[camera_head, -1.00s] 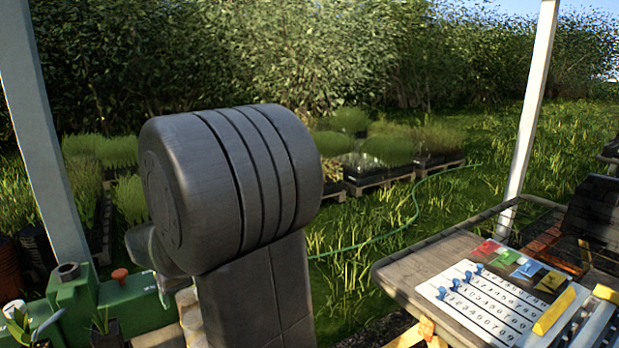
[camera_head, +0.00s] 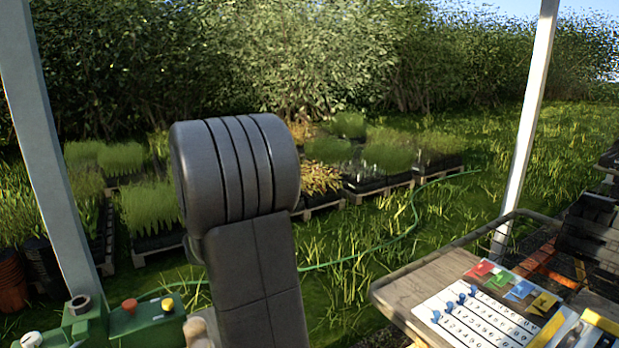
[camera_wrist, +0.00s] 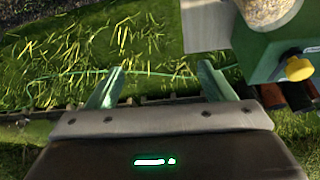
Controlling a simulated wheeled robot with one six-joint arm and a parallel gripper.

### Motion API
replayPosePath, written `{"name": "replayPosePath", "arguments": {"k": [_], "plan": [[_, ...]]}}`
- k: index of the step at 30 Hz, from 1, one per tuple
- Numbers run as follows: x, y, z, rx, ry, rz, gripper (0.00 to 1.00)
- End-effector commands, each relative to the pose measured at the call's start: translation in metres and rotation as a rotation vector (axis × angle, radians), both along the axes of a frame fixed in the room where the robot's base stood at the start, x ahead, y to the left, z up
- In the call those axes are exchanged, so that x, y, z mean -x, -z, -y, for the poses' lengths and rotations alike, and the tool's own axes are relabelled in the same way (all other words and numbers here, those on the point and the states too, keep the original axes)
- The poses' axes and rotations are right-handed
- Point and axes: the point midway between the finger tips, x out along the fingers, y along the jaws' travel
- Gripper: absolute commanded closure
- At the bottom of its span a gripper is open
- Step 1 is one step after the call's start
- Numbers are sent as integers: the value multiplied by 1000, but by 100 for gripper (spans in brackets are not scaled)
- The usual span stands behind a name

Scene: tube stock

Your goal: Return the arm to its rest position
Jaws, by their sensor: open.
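My arm stands up in the middle of the head view, with a dark rounded joint on top of a dark link. My gripper is out of sight in that view. In the wrist view my gripper (camera_wrist: 160,72) is open, its two pale green fingers apart with nothing between them. Grass and a green hose show beyond the fingers.
A wooden table (camera_head: 404,291) at the right carries a numbered board (camera_head: 482,326) with blue pegs and coloured cards. A green box (camera_head: 150,325) with orange and yellow knobs stands at lower left. White posts (camera_head: 524,130) rise on both sides. Potted plants stand behind on pallets.

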Motion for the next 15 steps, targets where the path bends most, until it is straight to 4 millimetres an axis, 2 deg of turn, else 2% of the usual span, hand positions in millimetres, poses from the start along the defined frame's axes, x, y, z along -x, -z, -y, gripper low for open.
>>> {"name": "replayPosePath", "arguments": {"k": [6, 15], "plan": [[-6, 3, 10, 1, 29, 1, 25], [-6, 3, 10, 0, 30, 2, 25]]}}
